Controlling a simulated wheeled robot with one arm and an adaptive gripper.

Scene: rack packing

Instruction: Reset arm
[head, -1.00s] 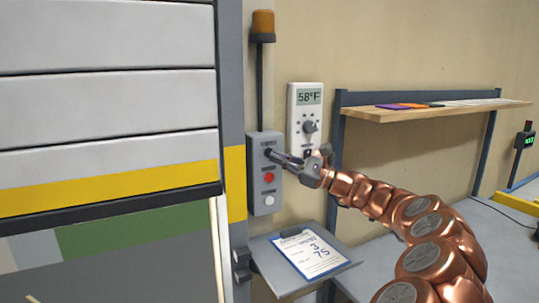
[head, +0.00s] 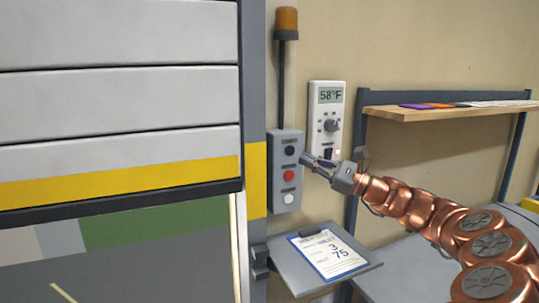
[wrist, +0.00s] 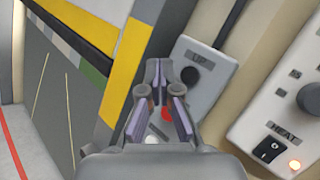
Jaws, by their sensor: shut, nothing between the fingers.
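My gripper (head: 306,159) is shut and empty at the end of my copper-coloured arm. Its tips point at the grey button box (head: 274,192) and look just right of and slightly below the black button (head: 290,151); a small gap seems to lie between them. A red button (head: 289,175) and a white button (head: 289,198) sit below. In the wrist view the closed fingers (wrist: 161,72) lie left of the black button (wrist: 191,76), which has "UP" above it. They partly hide the red button (wrist: 168,113).
A segmented door (head: 120,105) at left is partly raised. A thermostat (head: 327,97) reading 58°F hangs right of the box. A clipboard (head: 330,255) lies on a small ledge below. A wooden shelf (head: 450,122) is at right, with a grey table (head: 400,265) under it.

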